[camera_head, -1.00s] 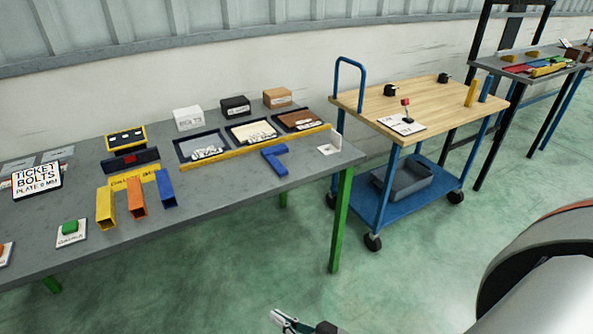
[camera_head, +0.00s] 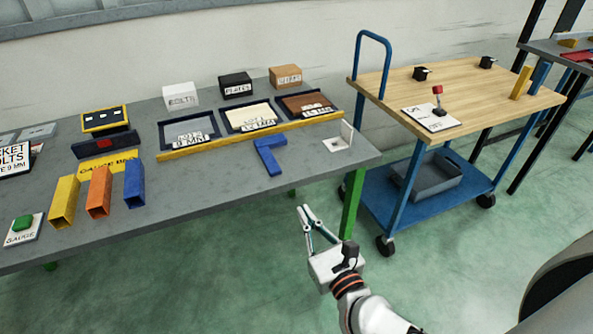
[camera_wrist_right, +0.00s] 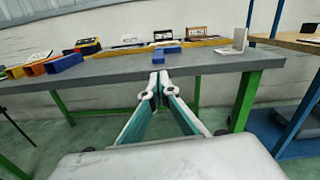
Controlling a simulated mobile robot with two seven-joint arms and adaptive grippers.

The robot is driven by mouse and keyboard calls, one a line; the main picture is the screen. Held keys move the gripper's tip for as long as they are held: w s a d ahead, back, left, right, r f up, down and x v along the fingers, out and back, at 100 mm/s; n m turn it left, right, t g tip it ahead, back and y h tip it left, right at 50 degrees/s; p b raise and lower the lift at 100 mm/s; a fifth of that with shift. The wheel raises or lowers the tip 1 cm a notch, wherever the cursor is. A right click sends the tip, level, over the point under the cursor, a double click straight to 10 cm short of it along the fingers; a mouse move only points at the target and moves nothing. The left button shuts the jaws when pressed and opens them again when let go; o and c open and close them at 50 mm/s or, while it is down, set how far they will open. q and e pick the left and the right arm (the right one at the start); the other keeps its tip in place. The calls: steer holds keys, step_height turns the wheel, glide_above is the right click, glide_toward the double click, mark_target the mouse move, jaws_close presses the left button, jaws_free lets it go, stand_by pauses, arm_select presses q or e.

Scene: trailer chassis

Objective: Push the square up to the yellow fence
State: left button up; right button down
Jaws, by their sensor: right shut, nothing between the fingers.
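The blue L-shaped square (camera_head: 269,160) lies flat on the grey bench, just in front of the yellow fence (camera_head: 210,146). Its short arm is close to the fence; I cannot tell whether they touch. The square (camera_wrist_right: 165,50) and fence (camera_wrist_right: 198,43) also show in the right wrist view. My right gripper (camera_head: 304,208) is shut and empty, in front of the bench's front edge and to the right of the square. In the right wrist view its fingertips (camera_wrist_right: 158,80) meet in front of the bench edge. My left gripper is out of view.
The grey bench (camera_head: 220,192) holds three trays behind the fence, a white bracket (camera_head: 338,142) right of the square, and yellow, orange and blue channels (camera_head: 98,192) to the left. A wooden-topped cart (camera_head: 460,93) stands at right. Bench surface around the square's near end is clear.

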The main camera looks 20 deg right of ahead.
steer(key=m, duration=0.1)
glide_toward(281, 171)
steer(key=w, duration=0.6)
steer(key=shift+r, duration=0.25)
steer(key=shift+w, duration=0.4)
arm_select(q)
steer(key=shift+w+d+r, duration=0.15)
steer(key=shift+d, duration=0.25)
arm_select(e)
steer(key=w, duration=0.4)
steer(key=shift+a, duration=0.15)
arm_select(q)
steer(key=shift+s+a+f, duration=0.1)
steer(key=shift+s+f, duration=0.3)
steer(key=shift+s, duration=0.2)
arm_select(e)
steer(key=shift+w, duration=0.1)
